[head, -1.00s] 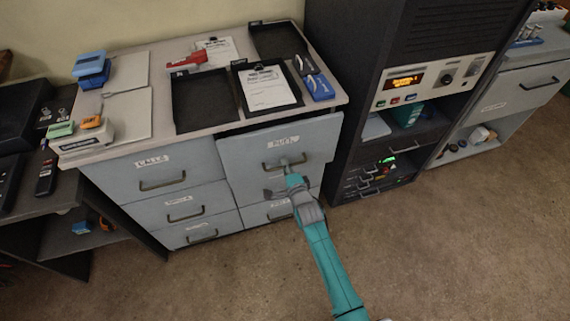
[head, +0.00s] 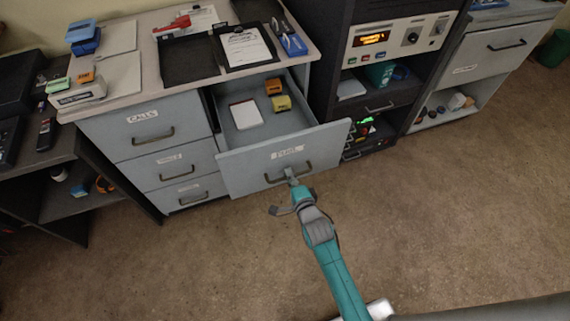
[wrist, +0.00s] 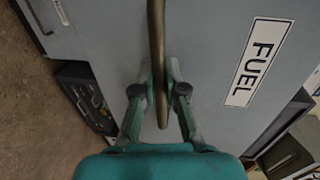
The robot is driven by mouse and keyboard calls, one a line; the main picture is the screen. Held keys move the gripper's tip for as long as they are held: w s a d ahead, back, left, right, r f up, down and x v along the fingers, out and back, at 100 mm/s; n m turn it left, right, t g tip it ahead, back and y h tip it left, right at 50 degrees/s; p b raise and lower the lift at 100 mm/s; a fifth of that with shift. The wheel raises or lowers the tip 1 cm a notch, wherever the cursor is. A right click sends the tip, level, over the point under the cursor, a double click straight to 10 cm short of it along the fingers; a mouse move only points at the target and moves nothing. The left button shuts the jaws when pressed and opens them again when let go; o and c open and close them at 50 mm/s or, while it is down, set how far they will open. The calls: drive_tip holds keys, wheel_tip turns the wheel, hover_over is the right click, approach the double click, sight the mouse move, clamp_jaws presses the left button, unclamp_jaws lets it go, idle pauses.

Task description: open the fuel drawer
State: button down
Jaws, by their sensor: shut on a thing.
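The fuel drawer (head: 250,165) is the top right drawer of the grey cabinet, pulled well out in the head view. Inside it lie a white pad with a red edge (head: 246,114), an orange item (head: 273,87) and a yellow item (head: 281,103). Its front carries a FUEL label, readable in the wrist view (wrist: 259,62). My gripper (head: 291,178) is at the bar handle (head: 272,178) on the front. In the wrist view my gripper (wrist: 161,88) has its fingers on either side of the handle (wrist: 156,50), shut on it.
The calls drawer (head: 142,131) and two drawers below it are shut at the left. A dark equipment rack (head: 375,90) stands close to the drawer's right side. Trays and a clipboard (head: 246,46) lie on the cabinet top. The floor (head: 440,200) in front is clear.

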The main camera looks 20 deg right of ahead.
drive_tip(key=shift+f+v, duration=0.2)
drive_tip(key=shift+v, duration=0.75)
drive_tip(key=shift+f+v, duration=0.2)
drive_tip(key=shift+v, duration=0.75)
drive_tip(key=shift+s, duration=0.1)
drive_tip(key=c, duration=1.2)
unclamp_jaws()
drive_tip(key=shift+s, duration=0.1)
drive_tip(key=v, duration=1.1)
drive_tip(key=shift+s, duration=0.35)
